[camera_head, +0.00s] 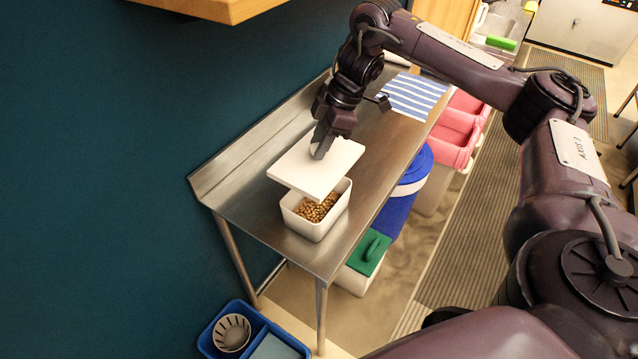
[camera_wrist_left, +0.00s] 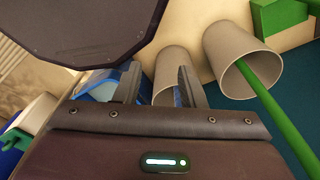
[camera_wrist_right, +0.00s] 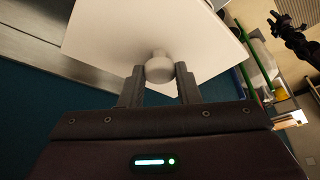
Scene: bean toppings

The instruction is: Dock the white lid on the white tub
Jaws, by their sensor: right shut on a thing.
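The white lid (camera_head: 309,170) is a flat square plate with a round knob. My right gripper (camera_head: 321,146) is shut on the knob and holds the lid above the white tub (camera_head: 316,222). The right wrist view shows the knob (camera_wrist_right: 159,68) between the two fingers. The tub stands near the front end of the steel table and holds brown beans (camera_head: 316,207). The lid covers the tub's far part from above and is shifted toward the back, with the beans showing at the front. My left gripper (camera_wrist_left: 160,85) shows only in the left wrist view, fingers apart and empty.
The steel table (camera_head: 262,205) also bears a blue striped cloth (camera_head: 415,96) further back. Beside it stand a blue barrel (camera_head: 402,196), a green-lidded bin (camera_head: 369,252) and pink bins (camera_head: 455,135). A blue crate (camera_head: 252,327) is on the floor at front.

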